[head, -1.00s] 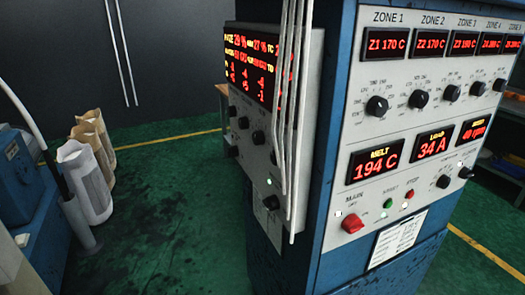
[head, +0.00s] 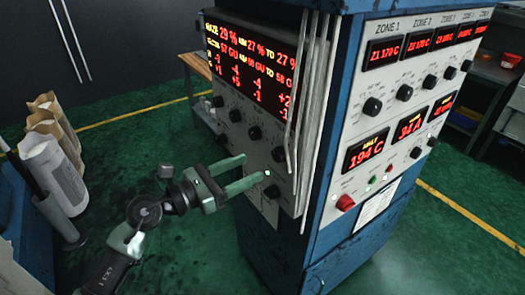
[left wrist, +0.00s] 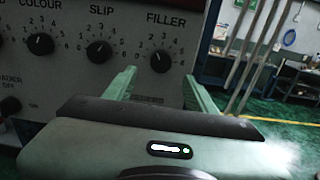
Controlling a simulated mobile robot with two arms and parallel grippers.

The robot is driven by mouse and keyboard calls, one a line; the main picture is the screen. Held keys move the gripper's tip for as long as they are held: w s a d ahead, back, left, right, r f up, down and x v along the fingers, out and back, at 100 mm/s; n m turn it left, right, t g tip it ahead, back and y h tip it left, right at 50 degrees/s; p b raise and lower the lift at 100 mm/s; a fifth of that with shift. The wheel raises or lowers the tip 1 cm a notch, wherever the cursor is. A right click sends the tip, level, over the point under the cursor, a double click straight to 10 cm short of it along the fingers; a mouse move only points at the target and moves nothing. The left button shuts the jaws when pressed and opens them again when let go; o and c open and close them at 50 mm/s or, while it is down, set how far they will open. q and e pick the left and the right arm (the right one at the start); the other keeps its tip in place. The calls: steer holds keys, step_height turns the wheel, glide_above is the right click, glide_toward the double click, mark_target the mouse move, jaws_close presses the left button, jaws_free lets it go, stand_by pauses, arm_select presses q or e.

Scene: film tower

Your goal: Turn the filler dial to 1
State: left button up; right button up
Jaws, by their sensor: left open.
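The filler dial (left wrist: 160,61) is a dark round knob under the word FILLER in the left wrist view, with a numbered scale around it. Its pointer setting is too small to read surely. In the head view it looks to be the right-hand knob (head: 278,154) of the row below the red readouts. My left gripper (head: 254,168) is open and empty, its fingers reaching toward the panel just below that knob. In the left wrist view the fingertips (left wrist: 160,84) stand on either side of and slightly below the dial. My right gripper is not in view.
The slip dial (left wrist: 99,51) sits left of the filler dial. Another knob (head: 271,192) is lower on the panel, close to the fingers. Pale vertical rods (head: 308,95) run along the cabinet corner at right. Sacks (head: 52,172) stand at the left; green floor lies between.

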mark_target(276, 158)
arm_select(q)
steer(key=p+x, duration=0.2)
steer(key=x, duration=0.4)
steer(key=shift+w+d, duration=0.2)
steer(key=shift+d, duration=0.15)
steer(key=shift+w+d, duration=0.2)
steer(key=shift+d, duration=0.15)
steer(key=shift+c, duration=0.7)
jaws_close()
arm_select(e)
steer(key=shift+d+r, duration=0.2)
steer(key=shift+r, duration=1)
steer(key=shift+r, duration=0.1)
arm_select(q)
steer(key=shift+n+p, duration=1.2)
steer(key=shift+n, duration=0.3)
steer(key=shift+n+p, duration=0.85)
steer(key=shift+n, duration=0.65)
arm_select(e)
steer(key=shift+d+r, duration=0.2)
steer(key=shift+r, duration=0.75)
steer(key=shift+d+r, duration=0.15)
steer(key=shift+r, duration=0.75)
arm_select(q)
steer(key=shift+f, duration=0.1)
